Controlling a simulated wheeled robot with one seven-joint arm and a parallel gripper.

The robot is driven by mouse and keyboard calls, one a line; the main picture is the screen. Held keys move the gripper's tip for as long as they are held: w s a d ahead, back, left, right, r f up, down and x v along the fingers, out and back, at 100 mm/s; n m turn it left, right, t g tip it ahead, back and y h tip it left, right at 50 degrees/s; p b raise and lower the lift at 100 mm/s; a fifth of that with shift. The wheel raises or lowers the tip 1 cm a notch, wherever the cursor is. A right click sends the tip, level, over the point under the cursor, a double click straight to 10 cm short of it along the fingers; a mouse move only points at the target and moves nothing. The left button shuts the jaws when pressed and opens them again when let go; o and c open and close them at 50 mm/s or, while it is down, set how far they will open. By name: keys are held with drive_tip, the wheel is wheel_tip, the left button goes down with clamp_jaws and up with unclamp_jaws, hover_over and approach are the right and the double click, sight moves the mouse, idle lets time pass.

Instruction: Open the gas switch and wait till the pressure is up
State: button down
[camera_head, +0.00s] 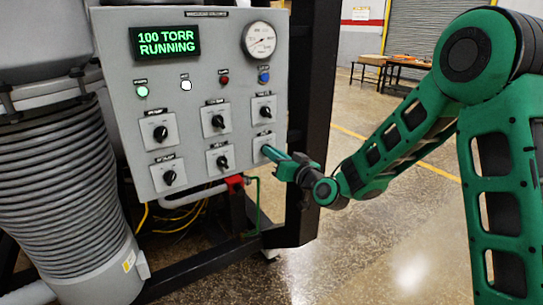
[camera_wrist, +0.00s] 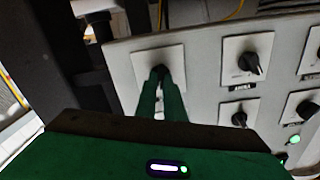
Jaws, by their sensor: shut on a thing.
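My gripper (camera_head: 268,152) is at the bottom-right switch plate (camera_head: 259,142) of the grey control panel (camera_head: 200,45). Its green fingers are shut on that switch's dark knob (camera_wrist: 158,68), which they mostly cover. The turn angle of this knob and its label are hard to make out. The display (camera_head: 165,42) reads "100 TORR RUNNING" in green. The round pressure gauge (camera_head: 260,40) sits at the panel's top right; its needle is too small to read.
Several other black knobs, such as the lower-middle one (camera_head: 222,161), sit on plates nearby. Green (camera_head: 142,91), white (camera_head: 186,86), red (camera_head: 224,79) and blue (camera_head: 264,77) indicators are above them. A dark frame post (camera_head: 312,90) stands right of the panel. Open floor lies to the right.

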drive_tip(key=shift+f+m, duration=0.15)
drive_tip(key=shift+m, duration=0.95)
drive_tip(key=shift+d, duration=0.1)
drive_tip(key=c, duration=1.9)
unclamp_jaws()
drive_tip(key=shift+o, duration=0.2)
drive_tip(key=shift+s, duration=0.1)
drive_tip(key=v, duration=1)
drive_tip(key=shift+s+d, duration=0.2)
drive_tip(key=shift+d, duration=0.1)
